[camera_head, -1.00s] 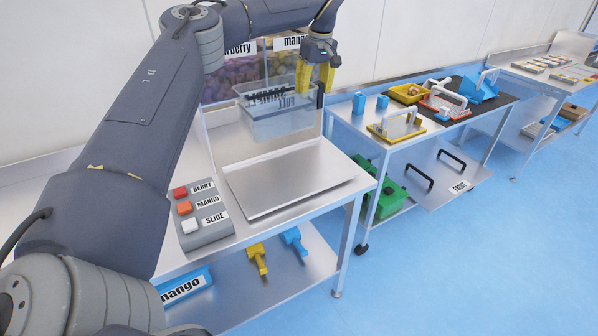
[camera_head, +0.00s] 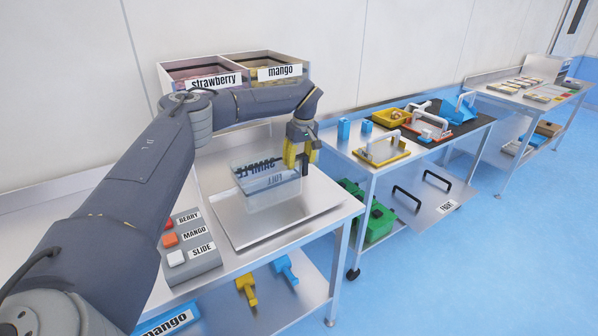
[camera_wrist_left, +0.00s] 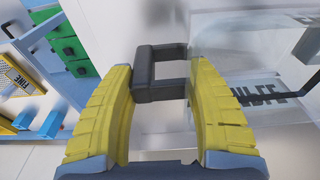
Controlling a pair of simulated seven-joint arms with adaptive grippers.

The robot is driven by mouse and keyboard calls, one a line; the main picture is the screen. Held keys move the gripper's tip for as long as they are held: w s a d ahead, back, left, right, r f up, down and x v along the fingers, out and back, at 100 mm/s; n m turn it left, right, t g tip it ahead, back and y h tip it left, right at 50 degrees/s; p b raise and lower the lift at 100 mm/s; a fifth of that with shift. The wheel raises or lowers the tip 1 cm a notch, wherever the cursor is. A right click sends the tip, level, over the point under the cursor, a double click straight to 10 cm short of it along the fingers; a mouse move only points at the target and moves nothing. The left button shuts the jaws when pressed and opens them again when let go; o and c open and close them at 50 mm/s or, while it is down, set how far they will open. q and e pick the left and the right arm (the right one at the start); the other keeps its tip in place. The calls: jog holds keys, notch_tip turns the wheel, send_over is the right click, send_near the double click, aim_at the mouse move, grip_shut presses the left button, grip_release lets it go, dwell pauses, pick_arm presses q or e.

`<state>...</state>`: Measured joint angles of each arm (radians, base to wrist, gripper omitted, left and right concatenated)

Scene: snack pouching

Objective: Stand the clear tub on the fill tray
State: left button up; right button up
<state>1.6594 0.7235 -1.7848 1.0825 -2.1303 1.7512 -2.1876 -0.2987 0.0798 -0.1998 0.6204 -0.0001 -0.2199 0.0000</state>
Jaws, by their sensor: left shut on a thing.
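The clear tub (camera_head: 270,205) is upright over the fill tray (camera_head: 238,236), a flat metal plate on the near table. I cannot tell whether its base touches the tray or is slightly above it. My left gripper (camera_head: 299,166) is at the tub's right end, yellow fingers pointing down, shut on its dark handle. In the left wrist view, the black handle (camera_wrist_left: 158,74) sits between the yellow fingers, and the clear tub wall (camera_wrist_left: 245,65) is to the right. My right gripper is not in view.
A grey button box (camera_head: 190,262) with berry, mango and slide buttons sits left of the tray. Strawberry and mango bins (camera_head: 236,62) stand behind. A second table (camera_head: 345,150) to the right holds tools. Yellow and blue scoops (camera_head: 286,268) lie on the lower shelf.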

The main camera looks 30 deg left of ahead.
pick_arm(q)
jog(key=shift+f, duration=2.2)
jog(key=o, duration=1.5)
